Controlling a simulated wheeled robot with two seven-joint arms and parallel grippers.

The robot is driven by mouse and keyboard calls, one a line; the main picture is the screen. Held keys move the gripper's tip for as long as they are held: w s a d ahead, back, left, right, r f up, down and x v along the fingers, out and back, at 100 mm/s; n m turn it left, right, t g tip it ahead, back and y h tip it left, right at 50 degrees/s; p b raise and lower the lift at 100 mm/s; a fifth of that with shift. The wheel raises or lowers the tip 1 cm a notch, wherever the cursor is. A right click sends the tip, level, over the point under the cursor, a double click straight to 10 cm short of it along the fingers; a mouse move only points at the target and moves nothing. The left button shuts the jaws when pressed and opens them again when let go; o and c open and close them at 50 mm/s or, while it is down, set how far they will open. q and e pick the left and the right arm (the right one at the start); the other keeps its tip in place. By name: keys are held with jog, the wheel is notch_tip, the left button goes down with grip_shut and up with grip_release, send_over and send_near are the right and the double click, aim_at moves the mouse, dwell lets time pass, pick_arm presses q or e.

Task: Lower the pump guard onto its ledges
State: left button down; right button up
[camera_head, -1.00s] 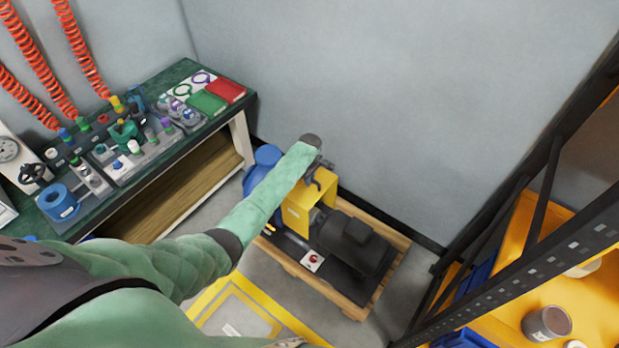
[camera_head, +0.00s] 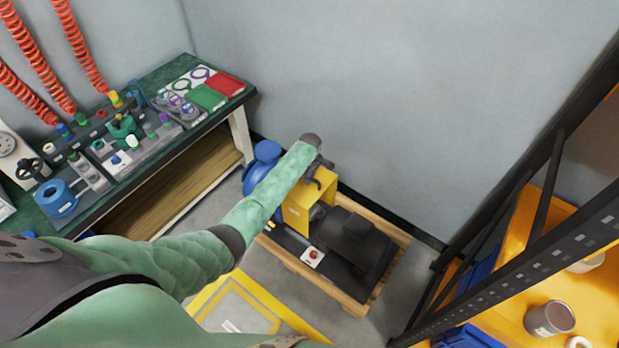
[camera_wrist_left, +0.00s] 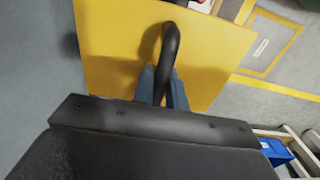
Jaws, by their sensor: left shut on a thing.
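The pump guard (camera_head: 297,216) is a yellow box-like cover over the middle of the pump set, between the blue pump (camera_head: 262,165) and the black motor (camera_head: 352,240). My left gripper (camera_head: 313,182) is above it, shut on its black handle. In the left wrist view the guard's yellow top (camera_wrist_left: 110,45) fills the upper middle, and the curved black handle (camera_wrist_left: 170,50) runs between the fingers of my left gripper (camera_wrist_left: 163,85). The ledges are hidden, and I cannot tell whether the guard touches them. My right gripper is not in view.
The pump set stands on a wooden pallet (camera_head: 349,305) close to the grey wall. A green-topped workbench (camera_head: 205,127) with fittings is at the left. A dark-framed rack (camera_head: 545,205) with orange shelves is at the right. A yellow-marked floor area (camera_head: 245,305) lies in front.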

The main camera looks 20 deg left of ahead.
pick_arm(q)
jog(key=shift+f+b, duration=0.7)
jog(key=shift+f, duration=0.95)
jog(key=shift+f+b, duration=1.45)
jog(key=shift+f, duration=1)
dwell(1.0)
dwell(0.8)
jog(key=c, duration=1.3)
grip_release()
jog(key=shift+c, duration=0.2)
jog(key=shift+f, duration=0.15)
